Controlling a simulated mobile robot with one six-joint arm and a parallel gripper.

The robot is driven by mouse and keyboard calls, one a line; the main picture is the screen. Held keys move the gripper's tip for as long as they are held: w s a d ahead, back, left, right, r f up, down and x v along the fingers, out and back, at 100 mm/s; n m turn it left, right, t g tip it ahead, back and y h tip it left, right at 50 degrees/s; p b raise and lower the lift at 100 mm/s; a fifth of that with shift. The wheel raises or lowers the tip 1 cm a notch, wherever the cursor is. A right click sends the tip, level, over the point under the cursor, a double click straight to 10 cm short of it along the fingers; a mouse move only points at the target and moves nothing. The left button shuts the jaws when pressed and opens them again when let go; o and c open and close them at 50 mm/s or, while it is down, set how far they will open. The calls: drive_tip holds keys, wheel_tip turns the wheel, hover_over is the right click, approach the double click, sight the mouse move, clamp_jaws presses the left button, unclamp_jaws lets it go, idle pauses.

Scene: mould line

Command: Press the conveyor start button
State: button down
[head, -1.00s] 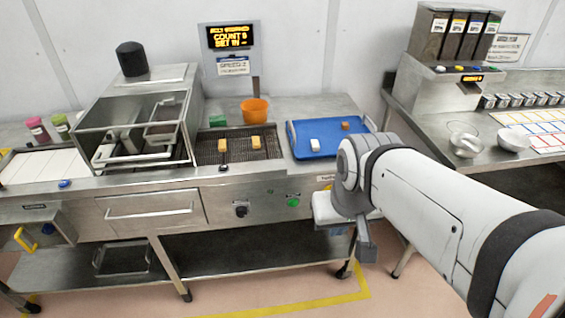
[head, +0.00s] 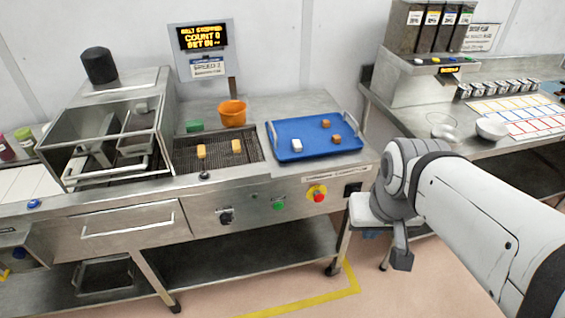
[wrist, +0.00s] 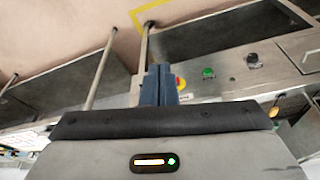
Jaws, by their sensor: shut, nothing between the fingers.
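The green button (head: 278,205) is on the steel front panel of the conveyor table, between a black knob (head: 226,217) and a red stop button on a yellow plate (head: 318,197). In the wrist view the green button (wrist: 208,73) lies right of my gripper (wrist: 157,84), whose blue-grey fingers are together and empty. The fingers partly cover the yellow plate there. In the head view my gripper (head: 370,234) is right of the panel buttons, mostly hidden by its own body. It appears apart from the green button.
A display (head: 203,38) reads belt stopped, count 0. A blue tray (head: 290,127) with a few small blocks sits on the table, beside an orange bucket (head: 232,113) and a mesh belt (head: 215,150). A second steel counter (head: 405,130) stands at right. Floor in front is open.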

sight(279, 206)
drive_tip(key=w+a+f+n+t+b, duration=0.2)
drive_tip(key=w+f+n+t+b, duration=0.2)
drive_tip(key=w+f+n+b, duration=1.05)
drive_tip(key=w+a+f+n+y+b, duration=0.1)
drive_tip(key=w+a+f+n+y, duration=0.2)
drive_tip(key=a+f+n, duration=0.3)
drive_tip(key=w+a+f+n+y+b, duration=0.1)
drive_tip(key=w+a+f+n+y, duration=0.2)
drive_tip(key=f, duration=0.9)
drive_tip(key=a+n, duration=0.3)
drive_tip(key=n, duration=0.1)
drive_tip(key=shift+w+f+n, duration=0.2)
drive_tip(key=shift+f+n, duration=0.15)
drive_tip(key=shift+w+t, duration=0.1)
drive_tip(key=shift+t, duration=0.2)
drive_tip(key=w+a+p, duration=0.2)
drive_tip(key=w, duration=0.6)
drive_tip(key=shift+w+a, duration=0.15)
drive_tip(key=shift+w, duration=0.05)
